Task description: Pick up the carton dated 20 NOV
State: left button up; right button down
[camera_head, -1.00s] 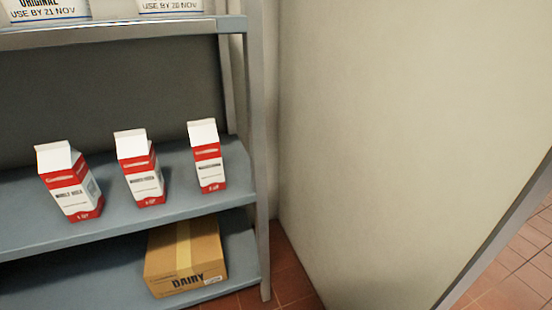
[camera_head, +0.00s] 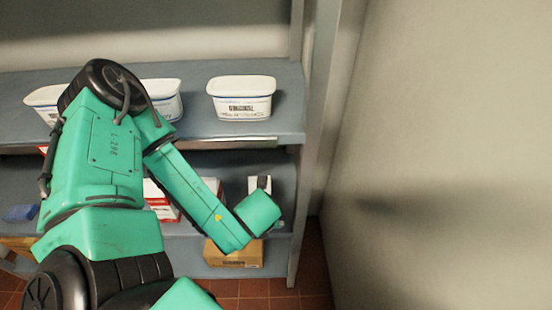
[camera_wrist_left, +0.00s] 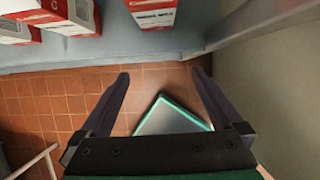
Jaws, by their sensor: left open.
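Red-and-white cartons stand on the middle shelf, largely hidden behind my left arm in the head view. One carton (camera_head: 159,202) shows left of the forearm, and the rightmost carton (camera_head: 259,183) shows just above the wrist. In the left wrist view, the lower parts of cartons (camera_wrist_left: 152,9) and (camera_wrist_left: 72,14) line the top edge. Their dates cannot be read. My left gripper (camera_wrist_left: 160,77) is open and empty, its fingers over the floor in front of the shelf edge, apart from the cartons. Its fingers are hidden in the head view. My right gripper is not in view.
White tubs (camera_head: 241,98) stand on the shelf above (camera_head: 290,118). A cardboard box (camera_head: 233,257) lies on the bottom shelf. A shelf post (camera_head: 313,150) and pale wall (camera_head: 440,150) bound the right side.

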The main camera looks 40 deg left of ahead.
pick_arm(q)
jog(key=w+a+b, duration=0.2)
jog(key=b, duration=0.1)
jog(key=w+a+b, duration=0.2)
jog(key=w, duration=0.1)
jog(key=w+a+b, duration=0.3)
jog(key=shift+w+a+f+b, duration=0.1)
jog(key=shift+w+f+b, duration=0.1)
jog(key=shift+f+b, duration=0.1)
jog(key=b+x, duration=0.1)
jog(key=x, duration=0.3)
jog(key=shift+w+f+b, duration=0.1)
jog(key=shift+f+b, duration=0.3)
jog(key=shift+r, duration=0.1)
jog(key=shift+c, duration=0.9)
grip_shut()
